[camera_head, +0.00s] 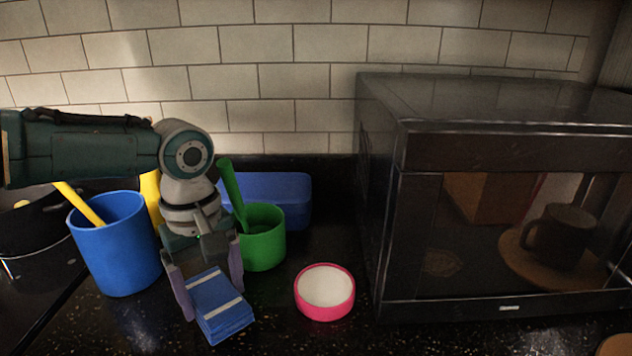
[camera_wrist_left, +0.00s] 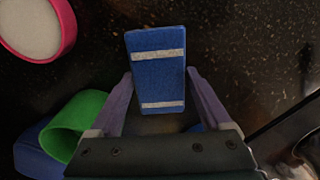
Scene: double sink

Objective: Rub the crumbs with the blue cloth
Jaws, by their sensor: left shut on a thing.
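My left gripper (camera_head: 207,281) points down over the dark speckled counter and is shut on the blue cloth (camera_head: 218,306). The cloth is a folded blue block with light stripes. In the left wrist view the cloth (camera_wrist_left: 157,85) sits between the two purple fingers of the gripper (camera_wrist_left: 158,92). I cannot tell whether the cloth touches the counter. Small pale specks that may be crumbs (camera_head: 278,336) show on the counter at the front, hard to tell from the counter's own speckle. My right gripper is not in view.
A blue cup (camera_head: 118,250) stands left of the gripper, a green cup (camera_head: 264,240) behind it, and a blue box (camera_head: 285,190) farther back. A pink-rimmed round dish (camera_head: 325,291) stands to the right. A dark microwave (camera_head: 470,215) fills the right side. A black pot (camera_head: 35,250) is at far left.

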